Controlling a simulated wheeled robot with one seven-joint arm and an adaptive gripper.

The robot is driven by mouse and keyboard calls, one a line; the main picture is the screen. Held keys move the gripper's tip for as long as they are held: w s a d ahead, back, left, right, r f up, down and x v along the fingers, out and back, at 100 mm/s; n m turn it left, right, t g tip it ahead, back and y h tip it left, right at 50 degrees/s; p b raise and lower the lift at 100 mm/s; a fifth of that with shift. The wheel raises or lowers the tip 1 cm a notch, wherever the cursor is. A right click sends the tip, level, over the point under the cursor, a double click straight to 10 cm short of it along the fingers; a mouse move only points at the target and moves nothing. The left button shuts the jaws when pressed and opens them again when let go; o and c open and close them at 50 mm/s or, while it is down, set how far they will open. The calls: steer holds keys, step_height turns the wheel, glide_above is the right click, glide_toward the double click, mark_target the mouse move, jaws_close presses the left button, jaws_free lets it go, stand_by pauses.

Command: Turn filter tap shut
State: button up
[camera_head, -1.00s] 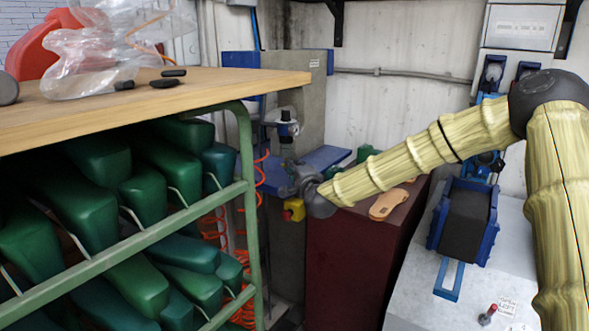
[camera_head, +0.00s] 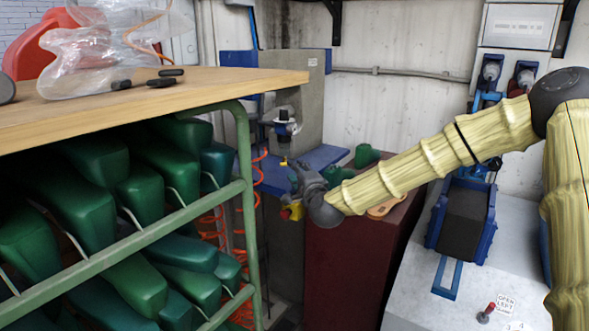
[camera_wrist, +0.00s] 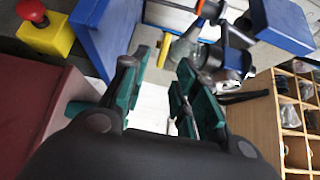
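The filter unit (camera_head: 284,128) hangs by the grey post at the back, with a black and white body. In the wrist view its clear bowl (camera_wrist: 188,48) stands ahead of my fingers. A small yellow lever (camera_wrist: 163,50), apparently the tap, shows beside the bowl; a yellow bit (camera_head: 283,161) also shows just above my gripper in the head view. My gripper (camera_wrist: 157,78) is open and empty, its green-padded fingers spread with the lever beyond the gap between the tips. In the head view my gripper (camera_head: 303,179) is below the filter, partly hidden by my wrist.
A red button on a yellow box (camera_wrist: 45,30) is close at the left in the wrist view. A blue shelf (camera_head: 318,160) lies behind my gripper. A dark red cabinet (camera_head: 345,260) is below my arm. The wooden-topped rack (camera_head: 240,80) with green lasts stands left.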

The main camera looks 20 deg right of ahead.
steer(key=s, duration=0.7)
steer(key=shift+s, duration=0.2)
steer(key=s+a+f+n+g+y, duration=0.1)
steer(key=s+a+f+n+g, duration=0.35)
steer(key=f, duration=0.75)
steer(key=s+a+f+n+g+y, duration=0.1)
steer(key=s+a+f+n+g, duration=0.1)
steer(key=s+f, duration=0.8)
steer(key=s+a+f+n+g+y, duration=0.1)
steer(key=s+a+f+n+g, duration=0.25)
steer(key=f, duration=1.15)
steer(key=s+d+f+n+g+h, duration=0.1)
steer(key=s+f+n+g, duration=0.3)
steer(key=s, duration=0.7)
steer(key=s+d+f+n+g+h, duration=0.1)
steer(key=s+d+f, duration=0.1)
steer(key=s+f, duration=0.7)
steer(key=s+d+f+n+g+h, duration=0.1)
steer(key=s+f+n+g, duration=0.2)
steer(key=s, duration=1)
step_height(320, 180, up, 12)
steer(key=p, duration=1.2)
steer(key=shift+w+d+r+p, duration=0.2)
steer(key=shift+r+p, duration=0.05)
steer(key=shift+p, duration=0.1)
